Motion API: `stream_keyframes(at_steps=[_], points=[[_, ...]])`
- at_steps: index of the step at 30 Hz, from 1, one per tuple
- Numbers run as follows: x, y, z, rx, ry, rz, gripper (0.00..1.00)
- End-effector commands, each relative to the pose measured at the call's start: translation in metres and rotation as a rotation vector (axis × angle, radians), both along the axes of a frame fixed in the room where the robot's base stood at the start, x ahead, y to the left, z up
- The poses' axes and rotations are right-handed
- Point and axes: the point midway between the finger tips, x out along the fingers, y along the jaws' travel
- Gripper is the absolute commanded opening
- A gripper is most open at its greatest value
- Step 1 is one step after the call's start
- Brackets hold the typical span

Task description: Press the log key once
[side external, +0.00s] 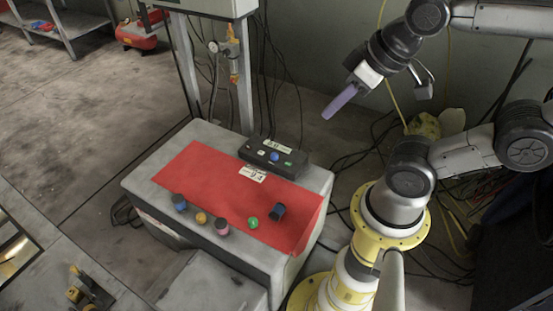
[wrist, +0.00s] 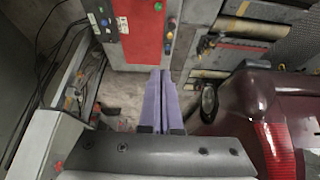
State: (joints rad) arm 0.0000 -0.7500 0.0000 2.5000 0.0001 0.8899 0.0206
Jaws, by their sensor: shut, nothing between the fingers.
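A black key box (side external: 273,157) lies at the back right of a red mat on a pale bench. It has a white, a blue and a green key on top. The lettering is too small to read, so I cannot tell which is the log key. The box also shows at the upper left of the wrist view (wrist: 101,20). My gripper (side external: 326,117) has purple fingers, pressed together and empty. It hangs in the air to the right of and higher than the box, well apart from it. Its fingers show in the wrist view (wrist: 161,72).
On the red mat (side external: 185,165) stand a blue-topped knob (side external: 179,202), an orange one (side external: 201,218), a pink one (side external: 222,227), a green ball (side external: 253,223) and a dark cylinder (side external: 278,211). A post and cables stand behind. A dark red car (wrist: 245,105) shows in the wrist view.

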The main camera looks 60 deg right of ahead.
Motion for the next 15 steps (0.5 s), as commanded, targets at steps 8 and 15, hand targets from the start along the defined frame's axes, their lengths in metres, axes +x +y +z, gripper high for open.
stream_keyframes(at_steps=[8,15], points=[[0.06,-0.004,0.053,0.059,-0.294,-0.11,0.0],[0.155,-0.021,0.097,0.128,-0.516,-0.232,0.0]])
